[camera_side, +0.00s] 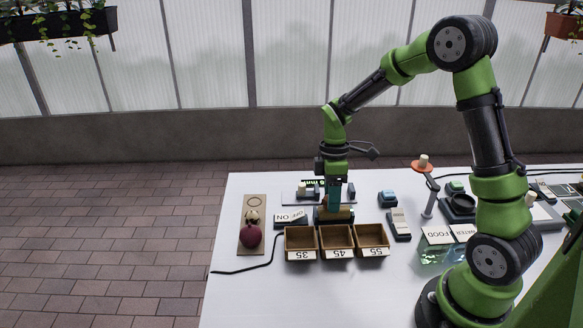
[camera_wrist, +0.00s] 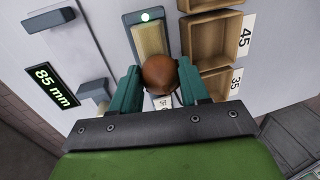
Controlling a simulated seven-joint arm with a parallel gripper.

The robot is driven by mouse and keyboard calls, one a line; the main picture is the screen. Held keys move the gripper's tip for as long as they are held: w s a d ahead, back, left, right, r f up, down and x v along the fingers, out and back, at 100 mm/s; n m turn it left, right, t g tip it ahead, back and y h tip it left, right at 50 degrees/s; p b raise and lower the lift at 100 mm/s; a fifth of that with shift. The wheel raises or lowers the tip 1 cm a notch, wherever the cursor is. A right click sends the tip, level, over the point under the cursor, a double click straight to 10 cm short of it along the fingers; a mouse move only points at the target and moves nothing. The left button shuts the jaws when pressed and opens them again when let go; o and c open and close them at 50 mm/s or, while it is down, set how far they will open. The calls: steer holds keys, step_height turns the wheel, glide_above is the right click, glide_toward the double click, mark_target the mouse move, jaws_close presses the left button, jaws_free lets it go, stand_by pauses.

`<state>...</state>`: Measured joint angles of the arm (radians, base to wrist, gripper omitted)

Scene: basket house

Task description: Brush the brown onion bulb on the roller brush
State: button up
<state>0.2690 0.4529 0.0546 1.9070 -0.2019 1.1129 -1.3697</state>
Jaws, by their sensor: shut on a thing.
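The brown onion bulb (camera_wrist: 160,74) is between the two teal fingers of my gripper (camera_wrist: 168,88) in the wrist view. The gripper is shut on it. In the side view my gripper (camera_side: 335,200) is low over the tan roller brush (camera_side: 347,216), and the onion cannot be made out there. In the wrist view the roller brush (camera_wrist: 148,40) lies just beyond the onion, in a dark housing with a lit pale lamp (camera_wrist: 145,16). I cannot tell whether onion and brush touch. An ON/OFF switch (camera_side: 291,217) is left of the brush.
Wooden bins labelled 35 (camera_side: 300,229), 45 (camera_side: 337,253) and 55 (camera_side: 372,251) stand in front of the brush. A board (camera_side: 246,205) at left holds a dark red onion (camera_side: 250,236) and a pale bulb (camera_side: 252,216). A gauge display (camera_wrist: 52,86) reads 85 mm.

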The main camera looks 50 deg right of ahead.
steer(key=shift+w+a, duration=0.1)
steer(key=shift+s+d, duration=0.4)
steer(key=shift+d, duration=0.05)
stand_by(0.4)
steer(key=shift+w+a, duration=0.15)
steer(key=shift+w+a, duration=0.25)
steer(key=shift+s, duration=0.1)
stand_by(0.4)
steer(key=shift+s+d, duration=0.3)
steer(key=shift+d, duration=0.05)
